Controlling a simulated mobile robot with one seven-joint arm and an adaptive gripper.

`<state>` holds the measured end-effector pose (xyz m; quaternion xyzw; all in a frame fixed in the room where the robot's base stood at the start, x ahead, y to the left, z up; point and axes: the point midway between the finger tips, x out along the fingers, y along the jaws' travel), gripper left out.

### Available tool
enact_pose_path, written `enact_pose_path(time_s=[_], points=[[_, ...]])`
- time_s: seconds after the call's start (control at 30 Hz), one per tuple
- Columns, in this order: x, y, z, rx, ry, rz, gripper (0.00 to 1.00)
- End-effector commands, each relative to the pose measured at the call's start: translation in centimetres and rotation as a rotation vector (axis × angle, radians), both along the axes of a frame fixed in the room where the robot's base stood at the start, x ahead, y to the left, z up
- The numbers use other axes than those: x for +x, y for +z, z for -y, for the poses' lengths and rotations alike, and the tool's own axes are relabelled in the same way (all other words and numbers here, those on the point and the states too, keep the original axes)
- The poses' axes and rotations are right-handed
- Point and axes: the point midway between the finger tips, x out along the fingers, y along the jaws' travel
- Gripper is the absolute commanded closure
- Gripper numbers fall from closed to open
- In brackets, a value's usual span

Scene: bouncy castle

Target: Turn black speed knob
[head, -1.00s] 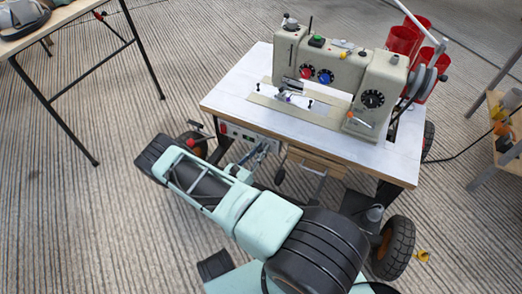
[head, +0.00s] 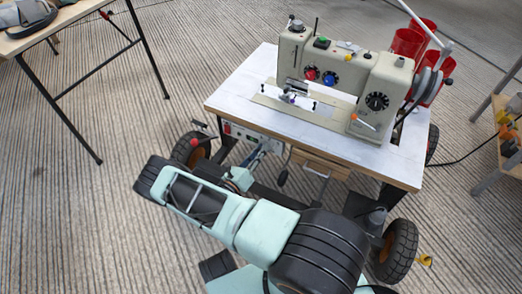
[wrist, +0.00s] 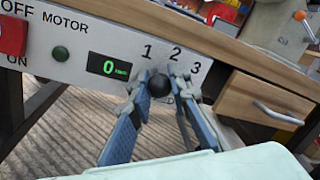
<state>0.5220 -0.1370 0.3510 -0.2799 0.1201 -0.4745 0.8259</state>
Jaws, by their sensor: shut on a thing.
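The black speed knob (wrist: 159,84) is a round black ball on the white control panel (wrist: 78,42), below the numbers 1, 2 and 3. In the wrist view my gripper (wrist: 160,88) has one finger on each side of the knob and is shut on it. The green display (wrist: 109,68) to the left of the knob reads 0. In the head view the panel (head: 236,132) is on the table's front edge and my gripper (head: 264,147) is at it. The knob is too small to make out there.
A red switch (wrist: 11,36) and a dark green button (wrist: 61,54) are left of the display. A wooden drawer (wrist: 262,103) with a metal handle is right of the knob. The sewing machine (head: 378,100) stands on the white table (head: 225,95). A large wheel (head: 398,250) is near my arm.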

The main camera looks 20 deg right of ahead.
Motion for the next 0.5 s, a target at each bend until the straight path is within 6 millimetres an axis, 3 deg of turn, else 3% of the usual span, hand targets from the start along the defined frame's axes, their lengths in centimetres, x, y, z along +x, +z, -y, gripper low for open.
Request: enact_pose_path(time_s=[0.27, 0.3, 0.43, 0.5], points=[[0.04, -0.08, -0.10, 0.001, 0.002, -0.002, 1.00], [0.06, -0.08, -0.11, 0.001, 0.002, -0.002, 0.80], [0.05, -0.07, -0.09, 0.001, 0.002, -0.001, 0.65], [0.04, -0.06, -0.08, 0.001, 0.002, -0.001, 0.65]])
